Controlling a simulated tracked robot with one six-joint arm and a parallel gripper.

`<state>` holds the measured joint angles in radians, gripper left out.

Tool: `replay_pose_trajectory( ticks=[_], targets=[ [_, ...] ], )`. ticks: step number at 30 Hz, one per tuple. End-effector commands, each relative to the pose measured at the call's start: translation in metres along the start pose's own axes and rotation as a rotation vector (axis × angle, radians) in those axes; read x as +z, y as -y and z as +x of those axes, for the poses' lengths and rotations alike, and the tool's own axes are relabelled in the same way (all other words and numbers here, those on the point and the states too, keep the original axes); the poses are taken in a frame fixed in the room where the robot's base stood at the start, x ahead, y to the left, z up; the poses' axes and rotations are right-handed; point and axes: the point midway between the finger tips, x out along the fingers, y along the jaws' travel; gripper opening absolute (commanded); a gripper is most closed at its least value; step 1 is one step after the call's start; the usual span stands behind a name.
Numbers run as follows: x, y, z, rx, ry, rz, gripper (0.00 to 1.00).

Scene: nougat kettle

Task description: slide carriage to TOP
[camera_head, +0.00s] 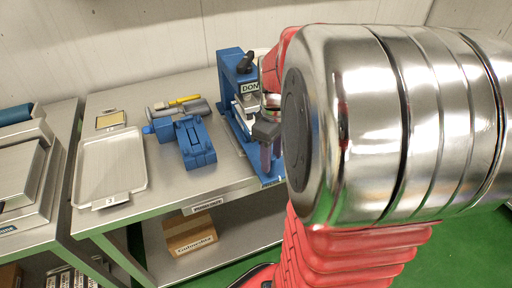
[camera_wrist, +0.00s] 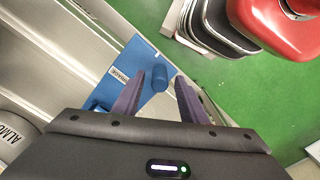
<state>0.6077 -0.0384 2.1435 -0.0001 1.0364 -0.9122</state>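A blue upright device (camera_head: 230,82) with a black knob on top and a partly hidden label beginning "DON" stands on the steel table's right end. The carriage is not clearly distinguishable; my arm hides much of that side. My gripper (camera_head: 268,158), with purple fingers, points down in front of the device. In the wrist view the fingers (camera_wrist: 161,78) are apart, with nothing clasped. A blue cylindrical knob (camera_wrist: 158,81) shows between and just beyond the fingertips, over the blue base plate (camera_wrist: 142,58). I cannot tell whether a finger touches it.
Left of the device lie a smaller blue fixture (camera_head: 194,142), a yellow-handled tool (camera_head: 185,100) and a shallow tray (camera_head: 110,166). A cardboard box (camera_head: 190,236) sits on the lower shelf.

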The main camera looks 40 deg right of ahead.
Motion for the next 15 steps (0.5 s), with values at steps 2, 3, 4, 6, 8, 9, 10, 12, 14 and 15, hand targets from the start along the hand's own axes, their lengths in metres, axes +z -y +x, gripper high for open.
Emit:
replay_pose_trajectory(
  ticks=[2, 3, 4, 6, 8, 9, 10, 12, 14, 15],
  targets=[
    [0.001, 0.001, 0.013, -0.003, 0.003, 0.000, 0.39],
    [0.000, 0.001, 0.018, -0.002, 0.002, 0.000, 0.39],
    [0.000, 0.001, 0.021, -0.002, 0.002, 0.000, 0.39],
    [0.000, 0.000, 0.028, -0.002, 0.001, 0.000, 0.39],
    [0.000, 0.001, 0.032, -0.002, 0.002, 0.000, 0.39],
    [0.000, 0.001, 0.034, -0.002, 0.001, 0.000, 0.39],
    [0.000, 0.000, 0.035, -0.001, 0.001, 0.000, 0.39],
    [0.000, 0.000, 0.036, 0.000, 0.000, 0.000, 0.39],
    [0.000, 0.000, 0.036, 0.000, 0.000, 0.000, 0.39],
    [0.000, 0.000, 0.036, 0.000, 0.000, 0.000, 0.39]
  ],
)
